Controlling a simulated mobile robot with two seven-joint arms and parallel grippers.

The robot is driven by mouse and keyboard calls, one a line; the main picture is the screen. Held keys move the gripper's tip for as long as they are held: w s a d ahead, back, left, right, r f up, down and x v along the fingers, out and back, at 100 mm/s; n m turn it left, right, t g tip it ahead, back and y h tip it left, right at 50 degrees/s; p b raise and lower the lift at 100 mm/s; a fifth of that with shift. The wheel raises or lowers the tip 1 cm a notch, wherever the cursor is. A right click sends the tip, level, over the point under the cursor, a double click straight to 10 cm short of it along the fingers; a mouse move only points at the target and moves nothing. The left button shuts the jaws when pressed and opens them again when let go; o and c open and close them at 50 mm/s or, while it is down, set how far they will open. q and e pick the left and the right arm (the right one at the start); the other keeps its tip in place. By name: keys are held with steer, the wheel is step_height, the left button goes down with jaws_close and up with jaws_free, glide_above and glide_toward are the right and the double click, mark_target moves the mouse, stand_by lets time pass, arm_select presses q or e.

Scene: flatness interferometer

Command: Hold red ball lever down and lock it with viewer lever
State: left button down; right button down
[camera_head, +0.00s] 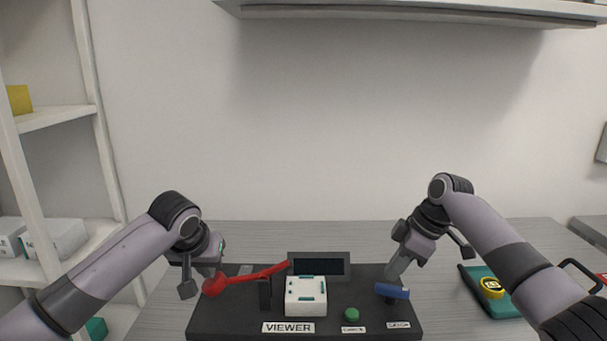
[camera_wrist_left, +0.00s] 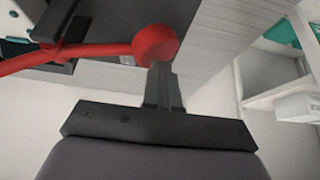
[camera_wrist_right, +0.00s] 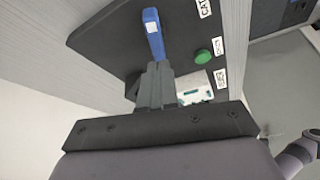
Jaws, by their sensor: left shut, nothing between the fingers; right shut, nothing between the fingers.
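The red ball lever (camera_head: 250,276) slants across the left of the black base, with its red ball (camera_head: 214,285) at the lower left end. The ball also shows in the left wrist view (camera_wrist_left: 155,44). My left gripper (camera_head: 208,272) is shut, its fingertips right at the ball; I cannot tell if they touch. The blue lever (camera_head: 392,291) is at the base's right side and also in the right wrist view (camera_wrist_right: 153,38). My right gripper (camera_head: 391,278) is shut, its tips close beside the blue lever; contact is unclear. A VIEWER label (camera_head: 288,328) sits in front of the white block (camera_head: 306,296).
The black base (camera_head: 235,318) carries a dark display (camera_head: 335,265) behind the block and a green button (camera_head: 351,314). A green item with a yellow tape measure (camera_head: 491,287) lies right of it. Shelving (camera_head: 60,120) stands at the left; a shelf (camera_head: 410,12) hangs above.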

arm_select(q)
steer(key=shift+f, duration=0.1)
arm_select(e)
steer(key=shift+s, duration=0.1)
stand_by(0.4)
steer(key=shift+s+d+f, duration=0.1)
steer(key=shift+s+d, duration=0.4)
steer(key=shift+s, duration=0.25)
steer(key=shift+s+d, duration=0.5)
steer(key=shift+s, duration=0.2)
steer(key=shift+f, duration=0.15)
steer(key=shift+f, duration=2.45)
steer(key=shift+w+d, duration=0.1)
steer(key=shift+w, duration=0.05)
steer(key=shift+d, duration=0.1)
step_height(320, 180, up, 7)
